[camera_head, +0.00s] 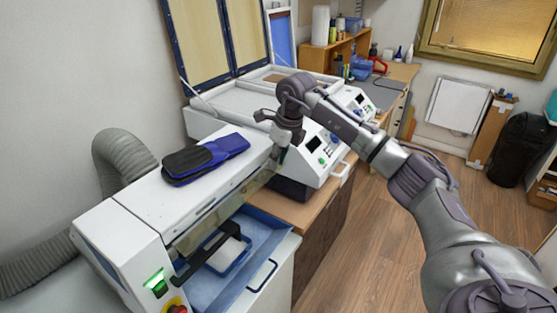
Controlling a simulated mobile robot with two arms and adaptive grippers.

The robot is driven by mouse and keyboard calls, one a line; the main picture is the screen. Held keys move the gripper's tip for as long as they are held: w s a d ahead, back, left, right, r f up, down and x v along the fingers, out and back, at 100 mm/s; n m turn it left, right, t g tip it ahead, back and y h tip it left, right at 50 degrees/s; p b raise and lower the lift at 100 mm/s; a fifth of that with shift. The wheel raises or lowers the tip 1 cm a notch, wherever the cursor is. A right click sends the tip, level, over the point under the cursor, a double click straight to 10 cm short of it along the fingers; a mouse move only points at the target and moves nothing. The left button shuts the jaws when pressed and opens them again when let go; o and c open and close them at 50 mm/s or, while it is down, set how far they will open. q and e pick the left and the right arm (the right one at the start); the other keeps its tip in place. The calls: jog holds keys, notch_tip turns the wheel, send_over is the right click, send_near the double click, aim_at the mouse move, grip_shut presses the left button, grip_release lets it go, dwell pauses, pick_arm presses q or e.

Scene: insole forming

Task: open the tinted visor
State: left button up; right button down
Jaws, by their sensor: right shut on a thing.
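The tinted visor (225,207) is a narrow, see-through brownish panel along the front of the long white machine (130,210). My right gripper (280,154) points down at the visor's far right end and is shut on what looks like its edge. The fingertips are small and partly hidden, so the exact contact is hard to see. Below the visor, a black bar (209,251) and a blue tray (265,232) with a white piece show. My left gripper is not in view.
A second white machine with a raised lid (205,40) stands behind. A green-lit switch (155,282) is on the near end panel. Wooden floor (390,250) is free at the right.

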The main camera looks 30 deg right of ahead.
jog(key=shift+w+a+r+g+h, duration=0.1)
jog(key=shift+w+r+g+h, duration=0.2)
jog(key=shift+g, duration=0.6)
jog(key=shift+w+a+r+g+h, duration=0.1)
jog(key=shift+r+g+h, duration=0.25)
jog(key=shift+g, duration=0.55)
jog(key=shift+f, duration=0.1)
jog(key=c, duration=1)
grip_release()
jog(key=shift+c, duration=0.2)
notch_tip(320, 180, up, 12)
jog(key=w, duration=0.1)
jog(key=shift+w+a, duration=0.25)
jog(key=shift+f, duration=0.15)
